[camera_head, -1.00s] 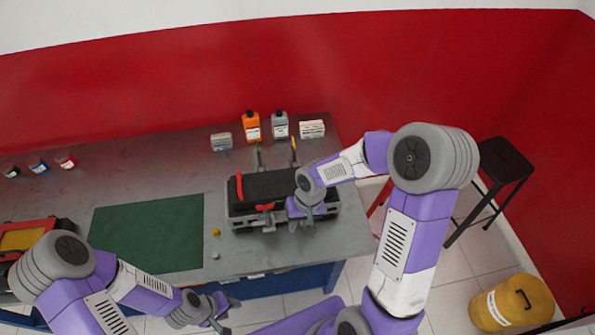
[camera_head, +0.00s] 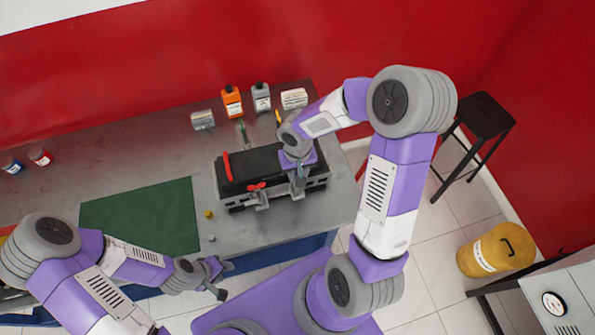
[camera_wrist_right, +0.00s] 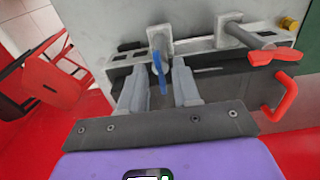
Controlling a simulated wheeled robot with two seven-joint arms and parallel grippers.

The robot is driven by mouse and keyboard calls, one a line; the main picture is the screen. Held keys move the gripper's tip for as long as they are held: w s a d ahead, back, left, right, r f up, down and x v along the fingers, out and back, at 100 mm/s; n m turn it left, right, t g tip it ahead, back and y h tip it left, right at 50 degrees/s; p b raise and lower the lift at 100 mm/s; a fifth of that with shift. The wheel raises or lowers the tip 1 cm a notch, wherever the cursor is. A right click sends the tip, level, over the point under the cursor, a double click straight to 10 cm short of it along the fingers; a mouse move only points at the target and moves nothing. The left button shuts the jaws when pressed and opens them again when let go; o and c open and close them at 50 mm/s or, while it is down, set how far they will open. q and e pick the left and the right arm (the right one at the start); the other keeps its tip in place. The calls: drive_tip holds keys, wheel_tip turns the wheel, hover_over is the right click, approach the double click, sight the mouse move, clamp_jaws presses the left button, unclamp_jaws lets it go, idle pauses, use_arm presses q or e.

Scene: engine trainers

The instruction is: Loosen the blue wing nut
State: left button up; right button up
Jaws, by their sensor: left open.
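The blue wing nut (camera_wrist_right: 159,66) stands on a grey clamp post at the edge of the engine trainer (camera_wrist_right: 205,44). In the right wrist view the fingers of my right gripper (camera_wrist_right: 160,66) are apart, one on each side of the nut; I cannot tell whether either touches it. In the head view the trainer (camera_head: 237,202) is a grey frame with a black top, and my right gripper (camera_head: 299,182) is at its front right, covering the blue nut. My left gripper (camera_head: 225,280) is open and empty, in front of the bench.
A red wing nut (camera_head: 257,186) and a red handle (camera_head: 227,166) are on the trainer. Bottles, one orange (camera_head: 232,102) and one grey (camera_head: 261,97), stand behind it. A green mat (camera_head: 140,220) lies left. A black stool (camera_head: 484,115) and yellow canister (camera_head: 496,250) are right.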

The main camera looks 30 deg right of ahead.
drive_tip(key=shift+s, duration=0.1)
drive_tip(key=shift+c, duration=1.3)
clamp_jaws()
